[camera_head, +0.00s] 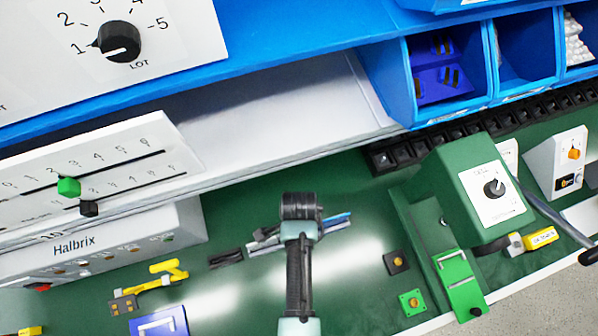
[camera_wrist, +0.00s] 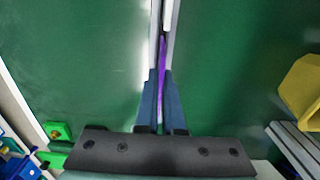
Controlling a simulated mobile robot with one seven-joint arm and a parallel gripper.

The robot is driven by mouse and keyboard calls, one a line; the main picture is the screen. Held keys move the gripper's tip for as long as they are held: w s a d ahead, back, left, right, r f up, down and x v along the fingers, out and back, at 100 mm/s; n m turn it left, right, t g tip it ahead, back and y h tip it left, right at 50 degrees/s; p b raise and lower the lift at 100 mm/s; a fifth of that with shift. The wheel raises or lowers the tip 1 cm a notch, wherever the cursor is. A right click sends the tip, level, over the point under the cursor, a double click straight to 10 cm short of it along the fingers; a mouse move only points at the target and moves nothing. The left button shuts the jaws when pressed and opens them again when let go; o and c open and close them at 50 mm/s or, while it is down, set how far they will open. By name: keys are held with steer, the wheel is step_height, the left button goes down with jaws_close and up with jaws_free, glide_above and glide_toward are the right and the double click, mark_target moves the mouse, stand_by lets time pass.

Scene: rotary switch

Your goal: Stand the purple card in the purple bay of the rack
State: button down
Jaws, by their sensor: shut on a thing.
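My gripper (camera_wrist: 161,76) is shut on a thin purple strip, the purple card (camera_wrist: 162,55), seen nearly edge-on between the two blue fingers in the wrist view. Pale narrow strips (camera_wrist: 154,45) run beside its far end; I cannot tell if they touch it. In the head view my gripper (camera_head: 301,205) is low over the green bench, and the card in it cannot be made out. Grey and blue slats (camera_head: 338,221) show just behind the gripper, possibly part of the rack. The purple bay cannot be made out.
A green box with a dial (camera_head: 490,190) stands to the right, with small boards (camera_head: 411,302) near it. A yellow tool (camera_head: 168,272) and a blue plate with a handle (camera_head: 158,322) lie at the left. Blue bins (camera_head: 440,70) stand at the back.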

steer(key=c, duration=1)
jaws_free()
steer(key=shift+o, duration=0.2)
step_height(320, 180, up, 13)
step_height(320, 180, up, 9)
steer(key=p, duration=1)
steer(key=shift+f, duration=0.1)
